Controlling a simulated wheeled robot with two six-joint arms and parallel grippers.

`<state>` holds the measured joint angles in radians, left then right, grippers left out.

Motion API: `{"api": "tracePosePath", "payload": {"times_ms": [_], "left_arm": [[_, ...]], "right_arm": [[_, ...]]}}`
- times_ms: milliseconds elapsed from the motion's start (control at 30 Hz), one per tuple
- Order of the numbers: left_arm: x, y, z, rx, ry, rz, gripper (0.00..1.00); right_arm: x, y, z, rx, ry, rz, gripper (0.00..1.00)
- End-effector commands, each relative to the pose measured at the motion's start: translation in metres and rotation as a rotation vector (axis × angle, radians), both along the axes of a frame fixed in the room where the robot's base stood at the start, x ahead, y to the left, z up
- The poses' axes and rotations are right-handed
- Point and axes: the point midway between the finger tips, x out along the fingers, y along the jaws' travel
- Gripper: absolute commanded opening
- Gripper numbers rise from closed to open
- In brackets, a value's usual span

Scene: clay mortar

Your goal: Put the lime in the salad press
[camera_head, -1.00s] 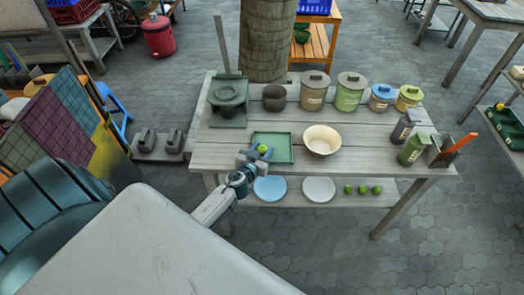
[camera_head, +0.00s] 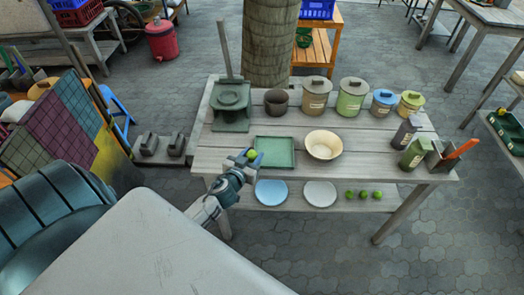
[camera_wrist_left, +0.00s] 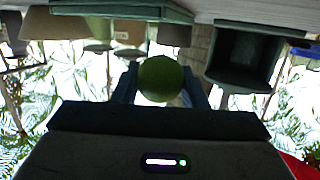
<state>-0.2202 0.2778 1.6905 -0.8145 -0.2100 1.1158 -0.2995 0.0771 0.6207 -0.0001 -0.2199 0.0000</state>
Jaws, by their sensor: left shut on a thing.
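My left gripper (camera_head: 246,158) is shut on a green lime (camera_head: 252,154) and holds it over the left front part of the table, at the left edge of the green tray. In the left wrist view the lime (camera_wrist_left: 160,79) sits between the two fingers (camera_wrist_left: 160,92). The dark green salad press (camera_head: 231,97) stands at the table's back left, with an upright handle; it is behind the gripper and apart from it. Its inside is hard to make out. My right gripper is not in view.
The green tray (camera_head: 290,165) lies right of the gripper, with a cream bowl (camera_head: 323,145) beside it. A dark pot (camera_head: 276,102) and several lidded jars line the back. Plates (camera_head: 272,193) and limes (camera_head: 363,195) lie on the lower shelf. Bare tabletop (camera_head: 215,143) lies before the press.

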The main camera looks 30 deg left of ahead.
Motion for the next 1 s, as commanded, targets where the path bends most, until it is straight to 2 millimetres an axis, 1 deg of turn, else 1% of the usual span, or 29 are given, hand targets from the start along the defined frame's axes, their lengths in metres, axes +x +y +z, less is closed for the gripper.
{"api": "tracePosePath", "payload": {"times_ms": [33, 200, 300, 433, 600, 767, 900, 1000], "left_arm": [[-0.014, 0.004, -0.007, 0.005, 0.002, -0.002, 0.17], [-0.055, 0.013, -0.003, 0.005, 0.003, -0.004, 0.17], [-0.073, 0.018, 0.0, 0.005, 0.003, -0.003, 0.17], [-0.089, 0.022, 0.004, 0.004, 0.003, -0.002, 0.17], [-0.1, 0.024, 0.008, 0.003, 0.0, -0.001, 0.17], [-0.102, 0.024, 0.01, -0.002, -0.001, 0.001, 0.17], [-0.098, 0.02, 0.013, -0.004, -0.003, 0.016, 0.16], [-0.088, 0.01, 0.021, -0.011, -0.007, 0.044, 0.16]], "right_arm": [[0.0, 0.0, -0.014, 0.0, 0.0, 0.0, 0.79], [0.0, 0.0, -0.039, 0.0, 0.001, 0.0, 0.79], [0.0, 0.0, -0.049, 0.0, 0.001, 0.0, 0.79], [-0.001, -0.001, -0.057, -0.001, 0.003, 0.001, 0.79], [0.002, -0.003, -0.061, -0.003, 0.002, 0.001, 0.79], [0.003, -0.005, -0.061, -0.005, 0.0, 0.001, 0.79], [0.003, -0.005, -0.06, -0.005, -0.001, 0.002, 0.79], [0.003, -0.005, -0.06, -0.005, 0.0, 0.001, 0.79]]}}
